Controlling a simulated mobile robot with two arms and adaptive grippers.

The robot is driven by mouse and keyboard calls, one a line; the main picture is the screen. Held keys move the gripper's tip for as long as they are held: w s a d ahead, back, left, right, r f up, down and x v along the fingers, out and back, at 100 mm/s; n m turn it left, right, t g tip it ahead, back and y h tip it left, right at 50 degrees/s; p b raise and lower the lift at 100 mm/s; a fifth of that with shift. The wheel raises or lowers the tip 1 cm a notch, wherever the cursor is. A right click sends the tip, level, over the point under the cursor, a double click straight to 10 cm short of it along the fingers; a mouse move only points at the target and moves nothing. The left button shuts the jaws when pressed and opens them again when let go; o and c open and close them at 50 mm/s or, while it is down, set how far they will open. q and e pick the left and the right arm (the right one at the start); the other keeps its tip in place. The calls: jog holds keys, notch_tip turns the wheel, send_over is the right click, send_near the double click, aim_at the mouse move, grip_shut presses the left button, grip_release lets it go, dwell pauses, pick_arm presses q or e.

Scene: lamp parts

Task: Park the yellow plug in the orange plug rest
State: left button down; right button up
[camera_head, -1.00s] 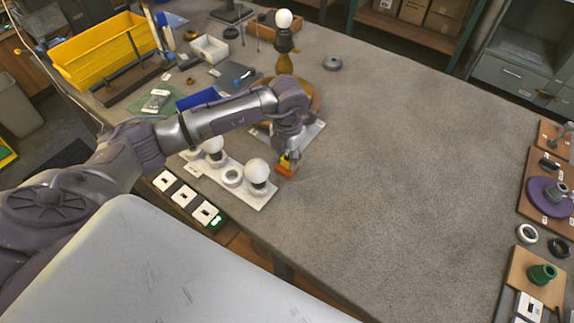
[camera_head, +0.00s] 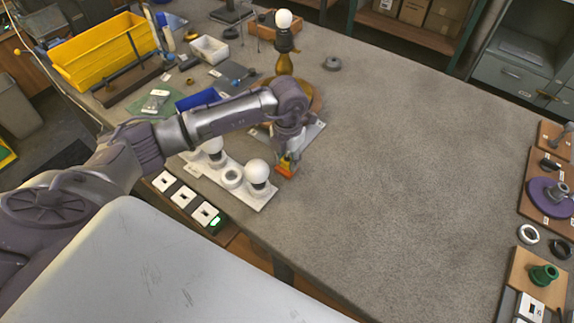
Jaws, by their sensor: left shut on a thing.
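My left gripper (camera_head: 288,156) points down near the front of the table, just right of the white bulb tray. It is shut on the yellow plug (camera_head: 284,160), a small yellow piece showing at its fingertips. The orange plug rest (camera_head: 287,170) shows as a small orange-red piece right under the fingertips. The gripper hides much of both, and I cannot tell whether the plug is seated in the rest or just above it. My right gripper is not in view.
The white tray (camera_head: 262,201) with round white bulbs stands left of the gripper. A lamp with a bulb (camera_head: 283,20) on a round wooden base stands behind the arm. Switches (camera_head: 205,214) line the front edge. The table's middle is clear; boards with parts (camera_head: 525,270) lie far right.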

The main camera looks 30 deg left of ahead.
aim_at(287, 156)
pick_arm(q)
jog(key=c, duration=0.7)
grip_release()
jog(key=shift+c, duration=0.2)
jog(key=shift+r, duration=0.1)
notch_tip(287, 156, up, 12)
